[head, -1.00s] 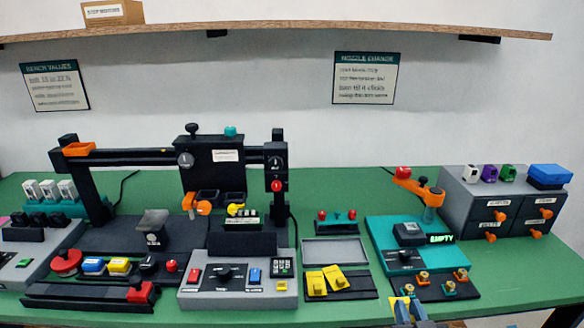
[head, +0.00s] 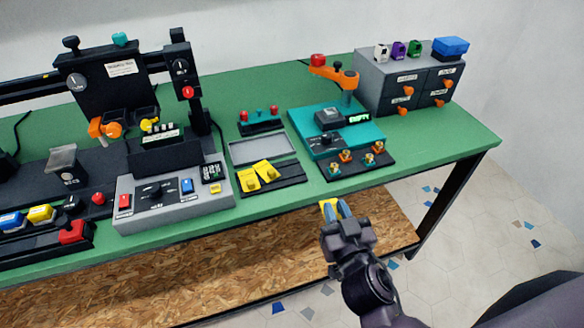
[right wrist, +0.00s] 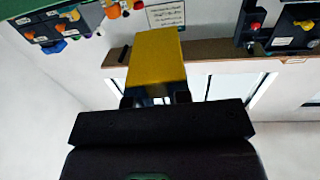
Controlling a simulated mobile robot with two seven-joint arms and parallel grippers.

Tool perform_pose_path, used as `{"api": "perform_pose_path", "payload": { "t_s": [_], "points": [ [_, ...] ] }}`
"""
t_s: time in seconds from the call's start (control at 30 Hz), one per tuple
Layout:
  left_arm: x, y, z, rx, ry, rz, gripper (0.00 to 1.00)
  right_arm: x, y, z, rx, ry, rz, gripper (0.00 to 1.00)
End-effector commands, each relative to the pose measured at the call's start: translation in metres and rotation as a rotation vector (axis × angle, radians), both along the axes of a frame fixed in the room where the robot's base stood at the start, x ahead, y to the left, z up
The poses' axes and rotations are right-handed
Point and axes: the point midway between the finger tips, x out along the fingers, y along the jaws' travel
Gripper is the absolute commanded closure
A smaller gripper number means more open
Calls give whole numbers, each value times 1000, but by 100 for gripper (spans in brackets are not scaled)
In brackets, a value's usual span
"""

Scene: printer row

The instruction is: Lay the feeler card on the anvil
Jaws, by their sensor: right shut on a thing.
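My right gripper (head: 337,211) is in front of the bench's front edge, below the teal station. It is shut on a yellow card, the feeler card (head: 328,208), which sticks out beyond the blue fingertips. In the right wrist view the feeler card (right wrist: 155,58) shows as a flat yellow plate standing out from the jaws (right wrist: 155,97). No part is plainly marked as the anvil; a dark block (head: 328,116) sits on the teal station (head: 360,134) under an orange lever, but I cannot tell if it is the anvil. My left gripper is not in view.
Two yellow pieces (head: 258,173) lie on a dark tray left of the teal station. Small orange-and-brass parts stand on a dark plate (head: 335,170) at its front. A grey drawer cabinet (head: 375,68) stands behind right. Green bench top is bare (head: 450,135) at right.

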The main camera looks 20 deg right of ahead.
Motion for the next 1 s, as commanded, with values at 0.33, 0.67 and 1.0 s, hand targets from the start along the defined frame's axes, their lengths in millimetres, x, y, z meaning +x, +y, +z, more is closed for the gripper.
{"api": "perform_pose_path", "payload": {
  "t_s": [0.33, 0.67, 1.0],
  "points": [
    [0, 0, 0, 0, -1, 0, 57, -17, 19, -13, -2, 0, 45, 100],
    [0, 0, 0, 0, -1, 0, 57, -15, 28, -7, -1, -1, 96, 100],
    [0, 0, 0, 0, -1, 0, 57, -15, 30, -5, 1, 0, 108, 100]
  ]
}}
